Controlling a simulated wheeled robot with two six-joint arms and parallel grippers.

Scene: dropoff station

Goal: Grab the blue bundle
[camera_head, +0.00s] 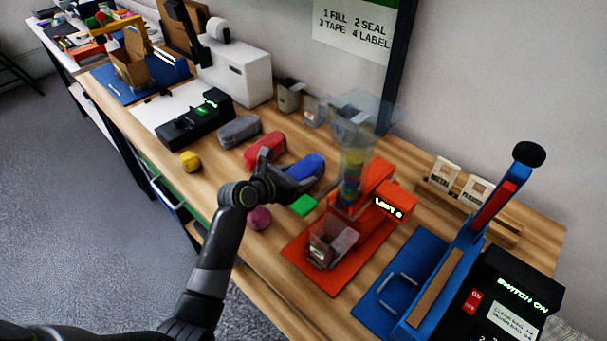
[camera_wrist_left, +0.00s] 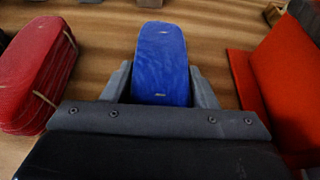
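The blue bundle (camera_head: 306,167) is a rounded oblong block lying on the wooden table, beside a red bundle. In the left wrist view the blue bundle (camera_wrist_left: 162,55) points away from me, its near end between the two fingers. My left gripper (camera_head: 296,183) is low at the near side of the bundle. In the wrist view the left gripper (camera_wrist_left: 161,80) has its fingers apart, one on each side of the bundle. They sit close to its sides; contact cannot be made out. The bundle's near end is partly hidden by the gripper. My right gripper is not in view.
The red bundle (camera_head: 265,149) and a grey bundle (camera_head: 240,130) lie to the left. An orange dispenser stand (camera_head: 318,268) stands to the right.

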